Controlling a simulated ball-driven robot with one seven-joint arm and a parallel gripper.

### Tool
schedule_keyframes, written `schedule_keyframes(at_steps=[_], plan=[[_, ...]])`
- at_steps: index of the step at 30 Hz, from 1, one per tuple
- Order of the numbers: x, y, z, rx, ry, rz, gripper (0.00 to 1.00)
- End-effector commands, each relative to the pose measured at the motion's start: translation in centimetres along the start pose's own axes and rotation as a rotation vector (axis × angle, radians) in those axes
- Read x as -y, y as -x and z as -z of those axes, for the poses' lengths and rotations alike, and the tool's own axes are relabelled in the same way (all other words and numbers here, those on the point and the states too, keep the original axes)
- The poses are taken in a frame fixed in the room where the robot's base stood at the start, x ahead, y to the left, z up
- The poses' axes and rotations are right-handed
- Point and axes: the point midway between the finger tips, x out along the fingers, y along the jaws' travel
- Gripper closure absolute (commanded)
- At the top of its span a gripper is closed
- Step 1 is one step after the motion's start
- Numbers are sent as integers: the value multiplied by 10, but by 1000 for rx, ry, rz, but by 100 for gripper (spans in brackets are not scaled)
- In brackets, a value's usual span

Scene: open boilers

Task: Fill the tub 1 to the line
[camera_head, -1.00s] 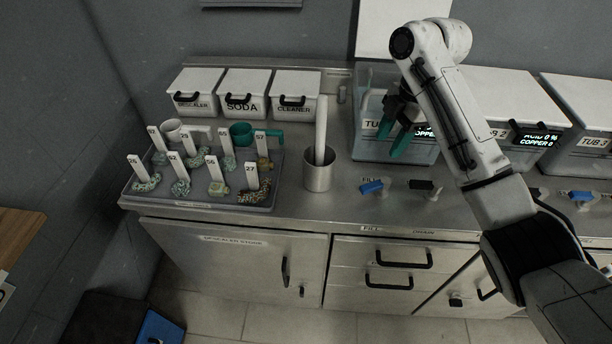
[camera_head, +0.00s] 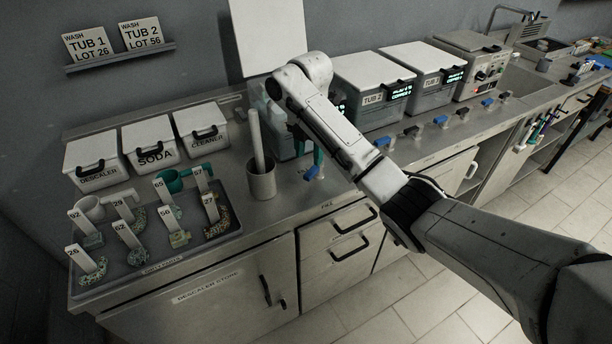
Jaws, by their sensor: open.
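Tub 1 (camera_head: 286,146) is a clear bluish tub on the steel counter. Its white lid (camera_head: 268,38) stands raised behind it. My arm hides much of the tub, including its front label, readout and fill line, and the water level cannot be made out. The blue fill handle (camera_head: 311,173) is on the counter's front edge before the tub. My gripper (camera_head: 317,158) is open, with its teal fingers pointing down close above the blue handle. Whether they touch it cannot be told. The dark drain handle is hidden behind my arm.
A steel cup (camera_head: 261,184) with a white stick stands left of tub 1. A tray (camera_head: 160,262) of numbered samples is at the left, below the descaler, soda and cleaner boxes (camera_head: 148,148). Tub 2 (camera_head: 372,92) is to the right. A wall sign (camera_head: 89,44) reads "TUB 1 LOT 26".

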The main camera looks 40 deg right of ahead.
Motion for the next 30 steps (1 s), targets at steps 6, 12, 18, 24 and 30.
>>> schedule_keyframes(at_steps=[6, 12, 18, 24, 30], plan=[[1, -38, 0, -2, -1, 4, 53], [1, -55, 0, 0, -1, 2, 53], [0, -60, 0, 1, -1, 1, 53], [0, -60, 0, 0, -1, 1, 57], [0, -60, 0, 0, -1, 1, 76]])
